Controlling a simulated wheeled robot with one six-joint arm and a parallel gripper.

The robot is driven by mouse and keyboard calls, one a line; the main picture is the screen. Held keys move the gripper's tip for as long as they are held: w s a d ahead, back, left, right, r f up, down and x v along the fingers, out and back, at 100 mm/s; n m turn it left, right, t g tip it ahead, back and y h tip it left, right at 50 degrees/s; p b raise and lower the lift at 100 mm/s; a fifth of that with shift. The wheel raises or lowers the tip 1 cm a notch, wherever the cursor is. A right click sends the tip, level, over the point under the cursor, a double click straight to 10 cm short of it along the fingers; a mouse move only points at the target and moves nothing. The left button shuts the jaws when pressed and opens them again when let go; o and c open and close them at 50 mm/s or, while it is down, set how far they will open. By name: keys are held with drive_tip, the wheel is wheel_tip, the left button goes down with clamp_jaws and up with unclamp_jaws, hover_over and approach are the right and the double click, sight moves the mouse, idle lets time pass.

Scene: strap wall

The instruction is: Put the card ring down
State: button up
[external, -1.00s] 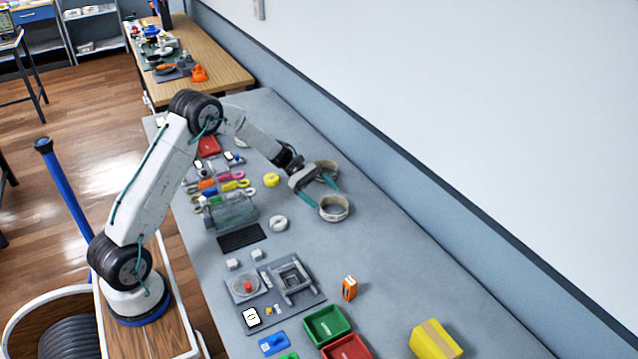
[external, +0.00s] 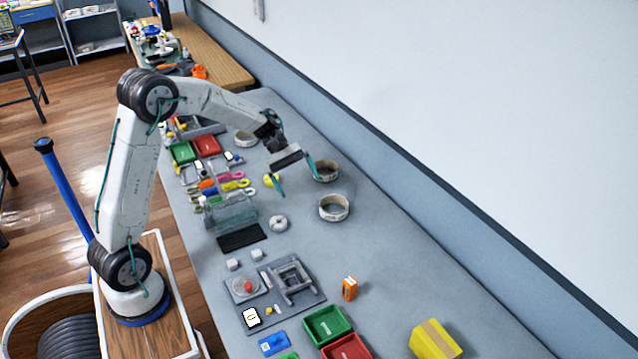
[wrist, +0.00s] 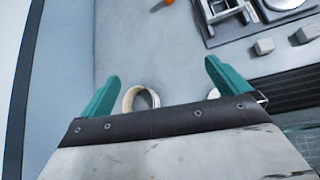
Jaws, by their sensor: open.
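A pale card ring (external: 334,208) with dark print on its side lies flat on the grey bench, apart from my gripper. A third ring (external: 246,138) is farther back still, by my wrist. My gripper (external: 298,184) is open and empty, raised above the bench with its teal fingers spread. In the wrist view, a pale ring (wrist: 140,97) shows beyond the gripper, near the left finger, with its lower part hidden by the gripper body.
A white roll (external: 278,223) and a clear bin (external: 231,212) stand left of the ring. A grey fixture board (external: 275,293), an orange box (external: 349,288), green tray (external: 328,323) and yellow box (external: 435,340) are nearer. The wall runs along the right; bench right of the ring is clear.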

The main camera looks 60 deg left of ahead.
drive_tip(key=s+d+r+m+g+y, duration=0.15)
drive_tip(key=s+d+r+m, duration=0.25)
drive_tip(key=s, duration=0.5)
drive_tip(key=s+d+r+m+g+y, duration=0.1)
drive_tip(key=s+d+r+m+y, duration=0.3)
drive_tip(key=s, duration=0.6)
drive_tip(key=s+a+f+m+t+y, duration=0.1)
drive_tip(key=s+m+y, duration=0.4)
drive_tip(key=s, duration=1.2)
drive_tip(key=a+m+t, duration=0.1)
drive_tip(key=m, duration=0.2)
drive_tip(key=shift+f, duration=0.3)
drive_tip(key=shift+a, duration=0.1)
